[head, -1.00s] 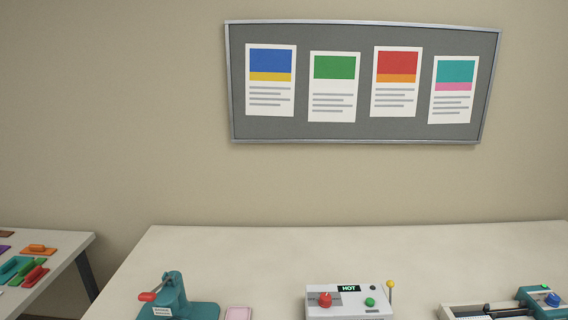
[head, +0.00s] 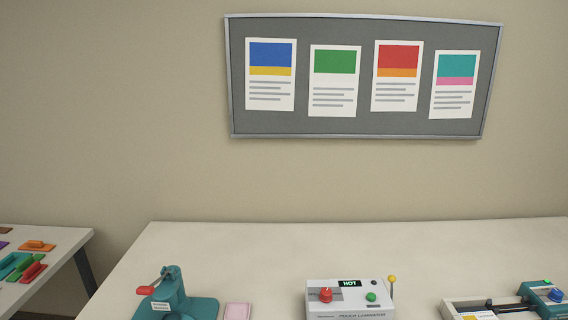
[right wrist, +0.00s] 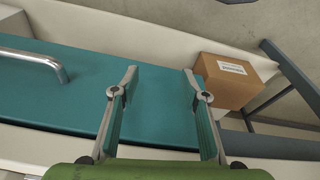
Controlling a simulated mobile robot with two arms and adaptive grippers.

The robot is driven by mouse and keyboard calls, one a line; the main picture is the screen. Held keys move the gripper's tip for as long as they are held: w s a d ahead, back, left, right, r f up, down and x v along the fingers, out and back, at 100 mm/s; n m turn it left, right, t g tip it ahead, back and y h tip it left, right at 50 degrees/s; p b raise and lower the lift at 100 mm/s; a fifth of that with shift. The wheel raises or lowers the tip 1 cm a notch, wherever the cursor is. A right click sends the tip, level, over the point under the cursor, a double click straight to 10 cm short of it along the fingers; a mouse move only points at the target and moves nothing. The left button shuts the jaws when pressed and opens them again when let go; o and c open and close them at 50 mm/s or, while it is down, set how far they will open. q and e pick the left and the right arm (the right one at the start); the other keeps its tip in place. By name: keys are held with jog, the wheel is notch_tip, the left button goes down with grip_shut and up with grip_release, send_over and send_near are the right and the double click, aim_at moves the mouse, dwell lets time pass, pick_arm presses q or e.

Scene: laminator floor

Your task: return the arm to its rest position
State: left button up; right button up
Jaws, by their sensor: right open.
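My right gripper (right wrist: 162,85) shows in the right wrist view. Its two fingers are spread apart with nothing between them. Behind the fingers is a flat teal surface (right wrist: 60,95) with a metal bar handle (right wrist: 45,55) at the left. Neither gripper shows in the head view, and my left gripper is in no view.
In the head view, a white table (head: 250,250) holds a teal press (head: 170,290), a pink pad (head: 238,311), a laminator (head: 350,298) reading HOT and a teal-ended device (head: 535,300). A side table (head: 60,240) holds coloured pieces. A cardboard box (right wrist: 232,82) stands right of my right gripper.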

notch_tip(320, 180, down, 15)
jog(key=s+b, duration=0.2)
pick_arm(q)
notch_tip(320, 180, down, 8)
jog(key=b, duration=0.5)
pick_arm(e)
jog(key=s+d+f+g, duration=0.1)
jog(key=s+f, duration=0.8)
jog(key=f, duration=0.3)
jog(key=s+d+f+g, duration=0.1)
jog(key=s+d+f, duration=0.1)
jog(key=s+f, duration=0.7)
notch_tip(320, 180, down, 3)
jog(key=shift+s+d+f, duration=0.15)
jog(key=shift+s+d, duration=0.05)
jog(key=shift+s, duration=0.1)
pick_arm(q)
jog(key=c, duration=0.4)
pick_arm(e)
jog(key=c, duration=0.4)
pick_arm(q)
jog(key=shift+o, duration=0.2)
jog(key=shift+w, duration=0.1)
